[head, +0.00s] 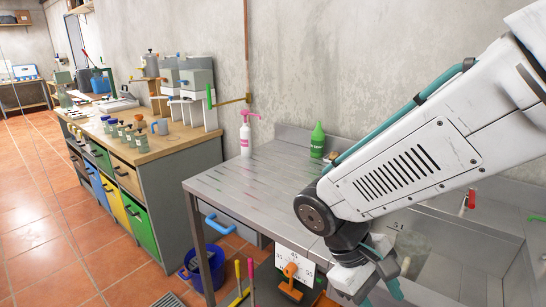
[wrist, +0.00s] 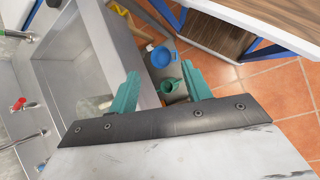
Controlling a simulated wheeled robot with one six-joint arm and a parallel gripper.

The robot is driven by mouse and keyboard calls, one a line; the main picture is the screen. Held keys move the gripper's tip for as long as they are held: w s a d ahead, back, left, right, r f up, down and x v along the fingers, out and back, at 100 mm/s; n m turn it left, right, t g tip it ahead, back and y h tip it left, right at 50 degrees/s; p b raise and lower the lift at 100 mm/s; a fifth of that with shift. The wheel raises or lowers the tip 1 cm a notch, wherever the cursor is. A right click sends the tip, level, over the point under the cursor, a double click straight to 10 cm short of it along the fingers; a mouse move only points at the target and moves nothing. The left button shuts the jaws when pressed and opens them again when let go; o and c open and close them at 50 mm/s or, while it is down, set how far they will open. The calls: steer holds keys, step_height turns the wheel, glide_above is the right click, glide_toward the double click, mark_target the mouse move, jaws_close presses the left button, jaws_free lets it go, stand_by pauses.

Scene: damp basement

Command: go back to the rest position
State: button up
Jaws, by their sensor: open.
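My gripper (head: 383,282) hangs at the end of my white arm, at the lower right of the head view, in front of the steel sink unit. In the wrist view my gripper (wrist: 160,92) shows two teal fingers spread apart with nothing held between them.
The steel counter (head: 245,190) bears a pink-and-white pump bottle (head: 245,135) and a green bottle (head: 317,140). The sink basin (wrist: 75,60) lies beside the gripper. A blue bucket (head: 207,268) stands below. A workbench (head: 150,150) is at left; the tiled floor (head: 40,210) there is clear.

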steer(key=s+d+r+m+t+y, duration=0.4)
steer(key=s+d+r+m+y, duration=0.2)
steer(key=r, duration=0.4)
steer(key=shift+s+d+r+m+t, duration=0.35)
steer(key=shift+d+m, duration=0.15)
steer(key=shift+d, duration=0.45)
